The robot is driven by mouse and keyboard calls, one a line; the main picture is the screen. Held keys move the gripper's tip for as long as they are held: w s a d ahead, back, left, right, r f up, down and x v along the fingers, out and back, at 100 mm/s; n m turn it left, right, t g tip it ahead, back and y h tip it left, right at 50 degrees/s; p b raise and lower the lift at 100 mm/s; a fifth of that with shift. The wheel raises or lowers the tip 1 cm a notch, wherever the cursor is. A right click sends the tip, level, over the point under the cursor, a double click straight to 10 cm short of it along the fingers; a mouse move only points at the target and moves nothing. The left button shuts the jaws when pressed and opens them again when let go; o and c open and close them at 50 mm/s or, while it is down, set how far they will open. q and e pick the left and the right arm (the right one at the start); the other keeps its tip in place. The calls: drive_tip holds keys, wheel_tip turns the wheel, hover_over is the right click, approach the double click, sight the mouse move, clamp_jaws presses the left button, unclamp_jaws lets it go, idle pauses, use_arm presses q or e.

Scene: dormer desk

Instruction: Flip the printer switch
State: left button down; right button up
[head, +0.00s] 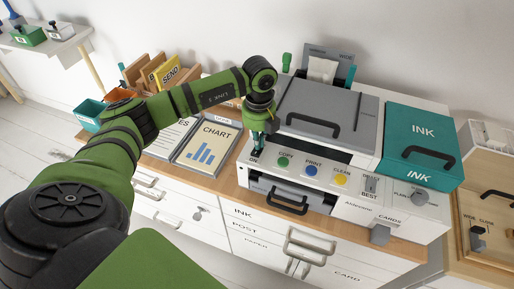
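The grey and white printer (322,120) stands on the wooden desk top, its front panel carrying green, blue and yellow buttons. The printer switch (255,155) is a small dark part above an "ON" label at the panel's left end, partly hidden by my gripper. My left gripper (258,143) points down right at the switch; I cannot tell if it touches. Its fingers are small and dark here, and their opening cannot be made out. My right gripper is not in view.
A teal INK box (420,145) adjoins the printer on the right. A CHART board (210,144) lies left of the printer. A wooden SEND sorter (162,76) stands behind my forearm. White drawers with handles are below, and a wooden cabinet (485,210) stands far right.

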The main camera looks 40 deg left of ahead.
use_arm(q)
drive_tip(key=shift+r+p, duration=1.95)
drive_tip(key=shift+r, duration=1.2)
drive_tip(key=shift+f, duration=0.1)
